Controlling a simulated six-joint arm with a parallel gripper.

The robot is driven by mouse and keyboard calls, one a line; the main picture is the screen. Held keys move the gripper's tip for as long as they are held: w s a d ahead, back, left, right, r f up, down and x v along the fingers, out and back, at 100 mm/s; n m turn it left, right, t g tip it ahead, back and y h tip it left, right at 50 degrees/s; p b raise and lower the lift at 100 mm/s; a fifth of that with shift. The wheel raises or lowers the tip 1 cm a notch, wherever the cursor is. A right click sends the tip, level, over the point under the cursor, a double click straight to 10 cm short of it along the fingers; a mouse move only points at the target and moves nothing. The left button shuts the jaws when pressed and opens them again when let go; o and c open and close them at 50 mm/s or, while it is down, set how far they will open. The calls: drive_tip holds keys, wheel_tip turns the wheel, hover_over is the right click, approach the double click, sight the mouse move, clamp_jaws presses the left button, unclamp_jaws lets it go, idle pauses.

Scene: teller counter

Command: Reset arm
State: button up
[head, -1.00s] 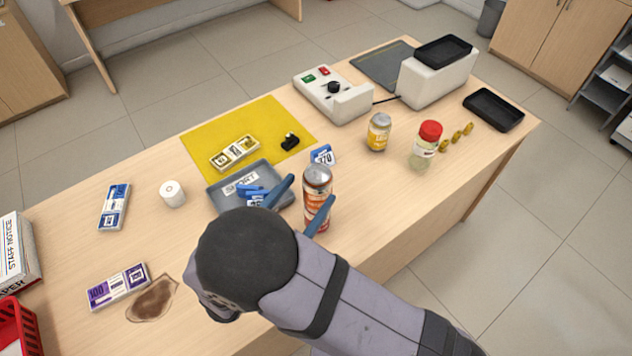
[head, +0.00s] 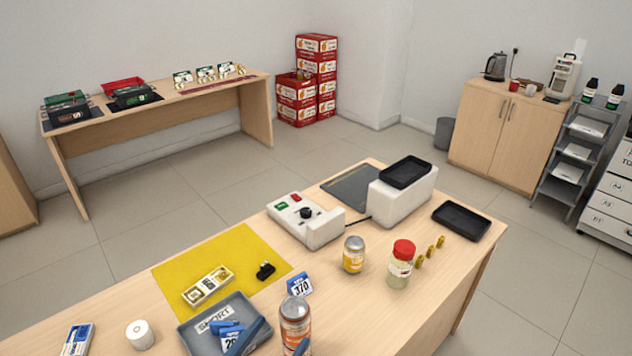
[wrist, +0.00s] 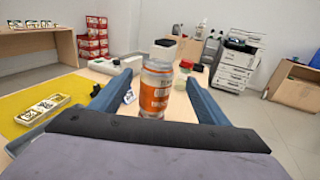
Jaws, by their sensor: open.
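My gripper (head: 281,333) is open, with one blue finger on each side of an orange-and-silver can (head: 295,322). In the wrist view, the can (wrist: 155,88) stands upright between the spread fingers, with a gap on both sides. Only the fingertips show at the bottom edge of the head view; the rest of my arm is out of that frame.
A grey tray (head: 190,342) with blue pieces lies left of the can. A blue 370 tag (head: 299,285) stands just behind it. A yellow can (head: 353,256) and red-capped jar (head: 400,265) stand to the right. The yellow mat (head: 222,258) lies behind the tray.

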sight(298, 318)
drive_tip(key=d+r+g+p, duration=0.1)
drive_tip(key=w+d+r+m+g, duration=0.1)
drive_tip(key=r, duration=0.1)
drive_tip(key=w+d+r+m+g+h+p, duration=0.1)
drive_tip(key=d+r, duration=0.1)
drive_tip(key=shift+d+g+p, duration=0.1)
drive_tip(key=shift+g+p, duration=0.2)
drive_tip(key=shift+p, duration=0.05)
drive_tip(key=s+d+f+m+g+y, duration=0.2)
drive_tip(key=d+m+g, duration=0.2)
drive_tip(key=d+m, duration=0.3)
drive_tip(key=s+d+f+m+g+y, duration=0.3)
drive_tip(key=d+m, duration=0.3)
drive_tip(key=m, duration=0.6)
drive_tip(key=s+d+f+m+g+y+b, duration=0.1)
drive_tip(key=s+d+f+m+g+y, duration=0.2)
drive_tip(key=m, duration=0.7)
drive_tip(key=d+g, duration=0.2)
drive_tip(key=d, duration=0.2)
drive_tip(key=shift+s+d+f, duration=0.2)
drive_tip(key=shift+d+f, duration=0.05)
drive_tip(key=shift+d, duration=0.05)
